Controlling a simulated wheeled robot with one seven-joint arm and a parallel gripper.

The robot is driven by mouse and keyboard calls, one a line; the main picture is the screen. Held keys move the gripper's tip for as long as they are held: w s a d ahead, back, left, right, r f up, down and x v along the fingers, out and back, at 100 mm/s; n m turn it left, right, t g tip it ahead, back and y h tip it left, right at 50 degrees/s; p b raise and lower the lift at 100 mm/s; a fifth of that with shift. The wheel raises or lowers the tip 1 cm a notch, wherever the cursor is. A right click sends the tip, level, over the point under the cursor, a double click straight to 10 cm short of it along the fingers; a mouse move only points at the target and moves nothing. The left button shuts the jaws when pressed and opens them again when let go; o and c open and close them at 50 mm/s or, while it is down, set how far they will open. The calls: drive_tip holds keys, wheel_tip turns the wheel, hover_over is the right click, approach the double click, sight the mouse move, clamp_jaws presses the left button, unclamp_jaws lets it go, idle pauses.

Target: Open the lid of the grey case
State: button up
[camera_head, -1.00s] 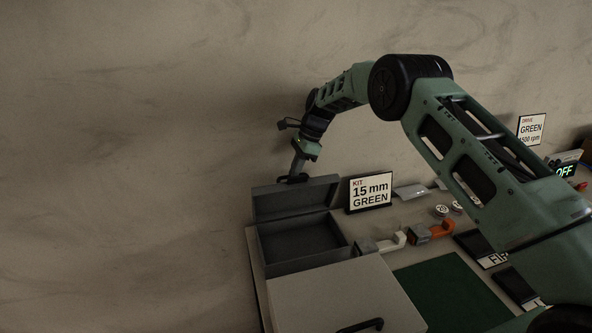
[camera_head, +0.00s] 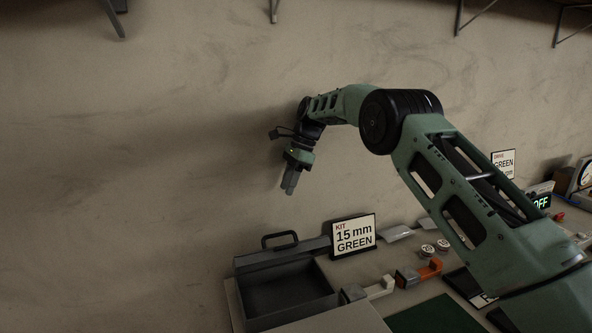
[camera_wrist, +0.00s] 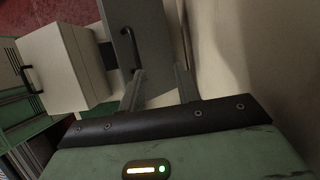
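The grey case (camera_head: 290,289) stands at the table's back left corner with its dark inside open to view. Its lid (camera_head: 262,258) is swung up and leans back behind the box, with the black handle (camera_head: 279,240) showing above it. The lid also shows in the wrist view (camera_wrist: 147,30), with its handle (camera_wrist: 127,50). My gripper (camera_head: 288,192) hangs above the case, clear of the handle. In the wrist view the two fingers (camera_wrist: 162,82) are apart with nothing between them.
A wall rises close behind the case and my gripper. A kit sign (camera_head: 355,236) reading 15 mm GREEN stands right of the case. A white box with a black handle (camera_wrist: 65,68) shows in the wrist view. Orange and white pieces (camera_head: 420,273) lie to the right.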

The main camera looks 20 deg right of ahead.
drive_tip(key=v, duration=0.6)
drive_tip(key=shift+r, duration=0.25)
